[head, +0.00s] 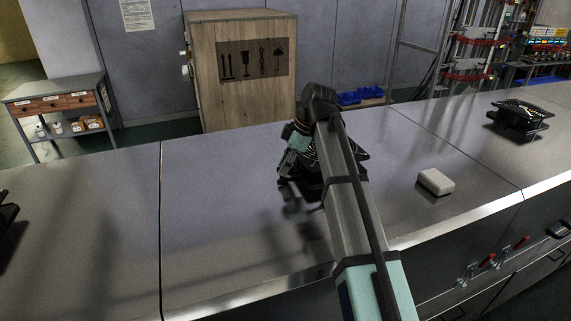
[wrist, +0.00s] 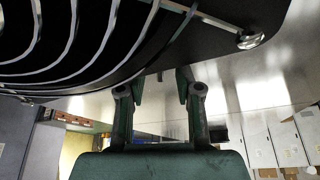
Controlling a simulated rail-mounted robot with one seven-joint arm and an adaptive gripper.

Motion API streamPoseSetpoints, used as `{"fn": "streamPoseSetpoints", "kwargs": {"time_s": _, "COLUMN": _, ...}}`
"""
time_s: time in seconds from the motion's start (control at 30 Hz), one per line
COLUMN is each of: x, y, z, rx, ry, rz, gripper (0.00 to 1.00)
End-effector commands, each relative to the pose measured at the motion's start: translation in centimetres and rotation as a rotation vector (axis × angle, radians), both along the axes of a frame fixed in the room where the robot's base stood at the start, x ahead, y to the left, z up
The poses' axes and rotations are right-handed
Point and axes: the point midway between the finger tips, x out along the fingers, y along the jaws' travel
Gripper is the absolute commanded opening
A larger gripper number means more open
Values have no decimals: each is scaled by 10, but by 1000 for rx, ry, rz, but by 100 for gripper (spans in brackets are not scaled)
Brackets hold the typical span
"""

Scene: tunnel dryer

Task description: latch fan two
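A black fan (head: 357,152) with a metal guard stands on the steel counter, partly hidden behind my arm. In the wrist view the fan's dark face and silver guard rings (wrist: 75,45) fill the upper left, very close, with a round bolt at its edge. I cannot make out the latch, or whether a finger touches the fan.
Another black fan (head: 520,115) stands at the right, and part of a dark object (head: 6,218) shows at the left edge. A white block (head: 435,182) lies right of my arm. Red-handled clamps (head: 488,260) are on the counter's front. The counter's left part (head: 80,225) is clear.

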Motion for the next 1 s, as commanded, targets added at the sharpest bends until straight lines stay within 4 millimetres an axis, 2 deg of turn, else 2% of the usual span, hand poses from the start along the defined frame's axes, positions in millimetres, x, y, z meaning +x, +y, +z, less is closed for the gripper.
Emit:
{"fn": "streamPoseSetpoints", "kwargs": {"time_s": 0.03, "x": 0, "y": 0, "z": 0, "rx": 0, "ry": 0, "rz": 0, "gripper": 27}}
{"fn": "streamPoseSetpoints", "kwargs": {"time_s": 0.1, "x": 0, "y": 0, "z": 0, "rx": 0, "ry": 0, "rz": 0, "gripper": 2}}
{"fn": "streamPoseSetpoints", "kwargs": {"time_s": 0.13, "x": 0, "y": 0, "z": 0, "rx": 0, "ry": 0, "rz": 0, "gripper": 0}}
{"fn": "streamPoseSetpoints", "kwargs": {"time_s": 0.43, "x": 1, "y": 0, "z": -1, "rx": -1, "ry": 2, "rz": 34, "gripper": 0}}
{"fn": "streamPoseSetpoints", "kwargs": {"time_s": 0.8, "x": 5, "y": 1, "z": -1, "rx": 0, "ry": 1, "rz": 368, "gripper": 0}}
{"fn": "streamPoseSetpoints", "kwargs": {"time_s": 1.0, "x": 3, "y": 0, "z": 0, "rx": 0, "ry": 1, "rz": 411, "gripper": 0}}
